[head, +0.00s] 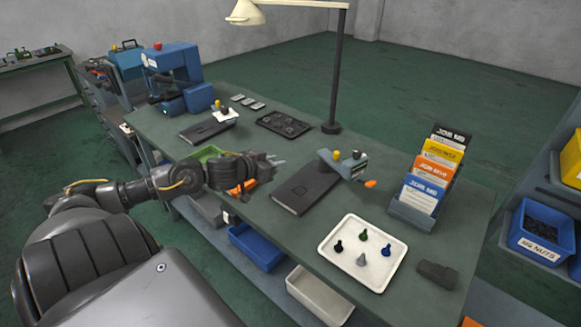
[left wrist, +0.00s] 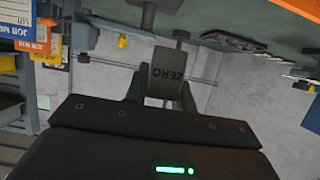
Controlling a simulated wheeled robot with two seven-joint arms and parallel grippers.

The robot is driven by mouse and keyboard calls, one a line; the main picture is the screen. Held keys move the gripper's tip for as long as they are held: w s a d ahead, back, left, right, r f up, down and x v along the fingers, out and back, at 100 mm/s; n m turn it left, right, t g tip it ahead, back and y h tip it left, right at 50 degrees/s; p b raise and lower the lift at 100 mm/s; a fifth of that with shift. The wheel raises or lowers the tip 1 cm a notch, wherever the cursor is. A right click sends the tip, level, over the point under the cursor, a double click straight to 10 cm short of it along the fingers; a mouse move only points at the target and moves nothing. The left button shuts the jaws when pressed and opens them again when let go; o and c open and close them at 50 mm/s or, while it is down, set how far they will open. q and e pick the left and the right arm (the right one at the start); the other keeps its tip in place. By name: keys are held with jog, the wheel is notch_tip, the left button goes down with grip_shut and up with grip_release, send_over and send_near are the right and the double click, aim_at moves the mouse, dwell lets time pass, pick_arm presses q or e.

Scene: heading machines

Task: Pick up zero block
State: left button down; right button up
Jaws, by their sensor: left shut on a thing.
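The zero block (left wrist: 167,77) is a dark grey piece lettered "ZERO". In the left wrist view it sits between the two fingers of my left gripper (left wrist: 162,92). My left gripper is shut on it. The block is too small there to make out clearly. My right gripper is in neither view.
A lamp post (head: 335,80) stands behind. A small fixture with an orange handle (head: 345,163) is right of the gripper. A white tray (head: 330,245) with several small pieces, a card rack (head: 410,214) and a dark block (head: 438,273) lie further right.

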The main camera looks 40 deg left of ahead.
pick_arm(q)
jog(key=shift+s+a+r, duration=0.2)
jog(key=shift+s+r, duration=0.1)
jog(key=shift+s, duration=0.3)
jog(key=shift+s+a+r, duration=0.2)
jog(key=shift+s+r, duration=0.05)
jog(key=shift+s, duration=0.3)
jog(key=shift+s+a+r, duration=0.2)
jog(key=shift+s+r, duration=0.1)
jog(key=shift+s, duration=0.3)
